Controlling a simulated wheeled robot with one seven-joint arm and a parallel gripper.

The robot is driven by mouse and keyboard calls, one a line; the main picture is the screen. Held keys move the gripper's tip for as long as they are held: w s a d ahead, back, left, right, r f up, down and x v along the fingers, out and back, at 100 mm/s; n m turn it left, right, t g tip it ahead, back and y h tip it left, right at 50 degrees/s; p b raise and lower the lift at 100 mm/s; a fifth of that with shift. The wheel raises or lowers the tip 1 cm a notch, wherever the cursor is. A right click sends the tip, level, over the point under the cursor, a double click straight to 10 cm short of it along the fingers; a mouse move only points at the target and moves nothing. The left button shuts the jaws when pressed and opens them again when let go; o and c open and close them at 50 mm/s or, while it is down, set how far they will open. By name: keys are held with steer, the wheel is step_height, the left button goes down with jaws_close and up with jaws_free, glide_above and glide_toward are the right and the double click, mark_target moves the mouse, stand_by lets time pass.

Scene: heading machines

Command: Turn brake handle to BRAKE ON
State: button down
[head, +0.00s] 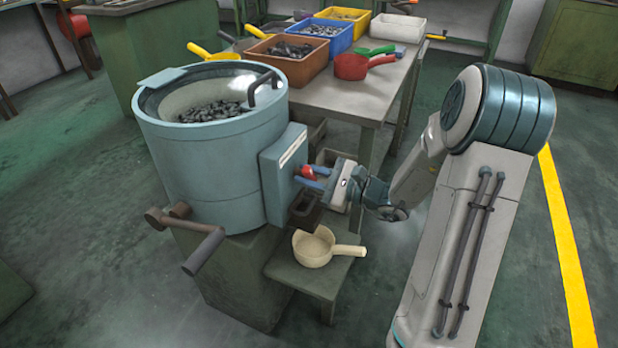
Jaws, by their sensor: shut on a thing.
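The machine is a blue-grey drum (200,165) with a box (283,180) on its right side. A small red brake handle (307,172) sticks out of the box's right face, under a pale label strip (293,152) too small to read. My gripper (316,178) reaches in from the right and is shut on the red handle. Its blue-tipped fingers sit around the handle and hide part of it. The handle's exact angle and any ON mark cannot be made out.
A brown crank (190,235) juts from the drum's front left. A beige scoop (314,247) lies on a low stand (296,272) below my gripper. A table (345,98) with bins and scoops stands behind. The floor at right is clear, with a yellow line (563,240).

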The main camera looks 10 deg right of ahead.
steer(key=shift+f, duration=0.1)
stand_by(0.3)
steer(key=c, duration=1.3)
jaws_free()
steer(key=shift+d, duration=0.1)
steer(key=p+v, duration=0.2)
steer(key=v, duration=1.1)
steer(key=shift+s+d+p, duration=0.3)
steer(key=shift+a, duration=0.1)
